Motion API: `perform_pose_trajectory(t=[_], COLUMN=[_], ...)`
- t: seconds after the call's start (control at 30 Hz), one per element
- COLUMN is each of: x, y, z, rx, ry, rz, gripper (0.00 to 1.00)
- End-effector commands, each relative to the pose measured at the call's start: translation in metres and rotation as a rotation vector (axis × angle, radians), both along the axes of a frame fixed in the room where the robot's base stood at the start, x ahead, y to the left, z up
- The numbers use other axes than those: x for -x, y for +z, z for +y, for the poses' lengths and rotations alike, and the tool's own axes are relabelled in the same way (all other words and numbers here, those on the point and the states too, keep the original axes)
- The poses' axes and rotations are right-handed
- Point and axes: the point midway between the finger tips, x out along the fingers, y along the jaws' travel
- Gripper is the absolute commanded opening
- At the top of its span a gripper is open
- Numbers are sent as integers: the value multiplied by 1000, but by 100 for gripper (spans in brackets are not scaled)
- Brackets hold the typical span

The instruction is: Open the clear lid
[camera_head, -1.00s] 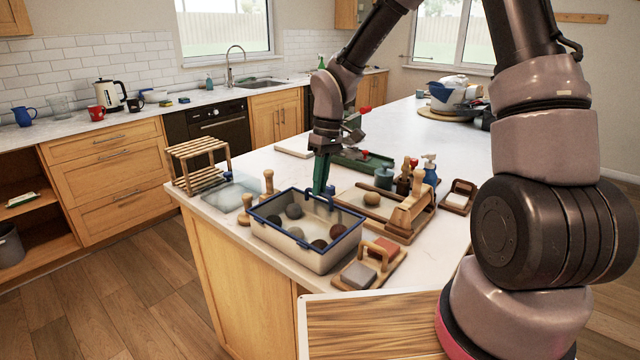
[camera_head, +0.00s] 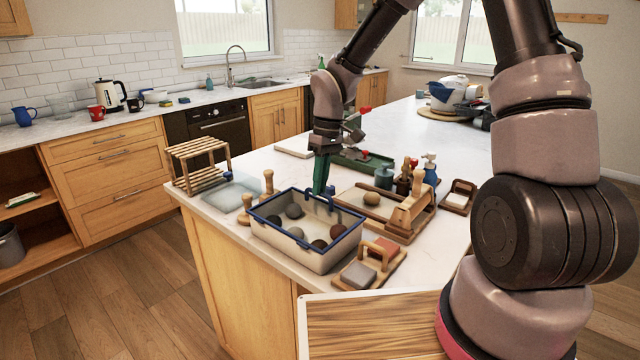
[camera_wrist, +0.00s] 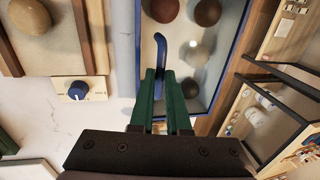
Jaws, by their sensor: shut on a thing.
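A pale box with a blue rim (camera_head: 330,262) stands near the island's front edge, and it also shows in the wrist view (camera_wrist: 244,32). Several clay balls are visible inside it, seemingly through its clear lid; the pane is hard to make out. A curved blue handle (camera_wrist: 160,46) is at the box's far side in the head view. My gripper (camera_head: 320,190), with green fingers, points down at that side. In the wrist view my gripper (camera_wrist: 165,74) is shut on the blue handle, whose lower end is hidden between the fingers.
A wooden frame tray (camera_head: 425,222) with a ball stands right of the box. A wooden block holder (camera_head: 354,274) is in front, a slatted rack (camera_head: 198,165) and frosted panel (camera_head: 229,196) are left. A green tray (camera_head: 362,163) lies behind my gripper.

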Motion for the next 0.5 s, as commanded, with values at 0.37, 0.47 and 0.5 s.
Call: perform_pose_trajectory(t=[0.37,0.47,0.5], x=[0,1,1], y=[1,4,6], z=[0,2,3], rx=[5,18,27], ry=[1,3,3], rz=[-6,-22,-31], gripper=[0,0,0])
